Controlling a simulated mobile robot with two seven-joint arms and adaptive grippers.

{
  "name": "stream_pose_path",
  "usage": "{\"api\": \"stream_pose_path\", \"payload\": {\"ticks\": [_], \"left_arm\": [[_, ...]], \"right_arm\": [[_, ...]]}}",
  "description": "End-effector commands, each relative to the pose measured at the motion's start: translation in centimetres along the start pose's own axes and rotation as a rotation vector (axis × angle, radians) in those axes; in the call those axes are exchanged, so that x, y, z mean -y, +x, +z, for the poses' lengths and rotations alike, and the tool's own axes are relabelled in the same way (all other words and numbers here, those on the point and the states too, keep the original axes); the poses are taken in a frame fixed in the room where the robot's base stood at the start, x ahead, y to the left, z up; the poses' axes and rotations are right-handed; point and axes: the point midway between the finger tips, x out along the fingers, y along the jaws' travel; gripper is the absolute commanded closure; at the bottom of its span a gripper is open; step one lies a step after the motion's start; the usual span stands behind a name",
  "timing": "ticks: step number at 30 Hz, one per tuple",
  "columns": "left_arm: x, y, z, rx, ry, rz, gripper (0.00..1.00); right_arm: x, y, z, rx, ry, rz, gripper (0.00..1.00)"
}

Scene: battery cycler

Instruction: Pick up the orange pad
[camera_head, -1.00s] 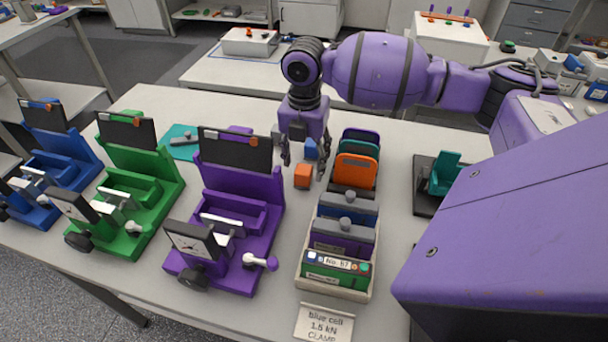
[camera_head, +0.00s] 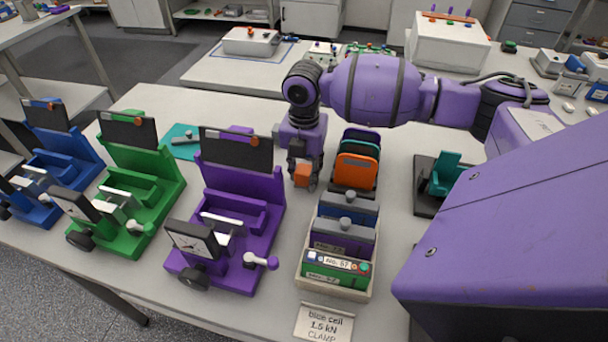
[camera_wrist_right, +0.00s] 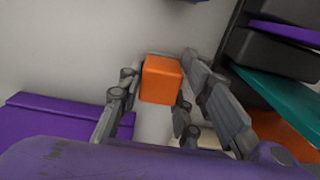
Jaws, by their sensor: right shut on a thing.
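The orange pad (camera_head: 302,174) is a small block between the purple clamp stand and the rack of coloured plates. It also shows in the right wrist view (camera_wrist_right: 161,80). My right gripper (camera_head: 303,181) points down from above and its fingers are closed on the pad's two sides. Its grey fingers flank the pad in the wrist view (camera_wrist_right: 158,88). I cannot tell whether the pad still touches the table. My left gripper is not in view.
A rack (camera_head: 354,193) with upright orange, teal and purple plates stands close to the right. A tray of cells (camera_head: 368,292) is in front. The purple clamp stand (camera_head: 250,262) is left, with green (camera_head: 165,190) and blue ones beyond. A teal mat (camera_head: 183,153) lies behind.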

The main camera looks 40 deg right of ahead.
Motion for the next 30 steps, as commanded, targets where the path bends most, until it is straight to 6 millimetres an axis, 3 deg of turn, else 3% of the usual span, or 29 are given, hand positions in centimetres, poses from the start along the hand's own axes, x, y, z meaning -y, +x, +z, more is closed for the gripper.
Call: {"api": "stream_pose_path", "payload": {"ticks": [7,15,21,30], "left_arm": [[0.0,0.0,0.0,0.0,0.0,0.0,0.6],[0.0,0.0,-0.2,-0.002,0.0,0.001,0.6],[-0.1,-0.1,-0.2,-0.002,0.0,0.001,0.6],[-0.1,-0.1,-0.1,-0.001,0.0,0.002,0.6]], "right_arm": [[-0.1,-1.2,0.1,0.002,0.0,0.003,0.94],[-0.1,-6.5,0.1,0.002,-0.001,0.002,0.94],[-0.1,-9.3,0.1,0.001,0.0,0.001,0.94],[0.0,-10.0,0.0,-0.001,0.001,0.0,0.94]]}}
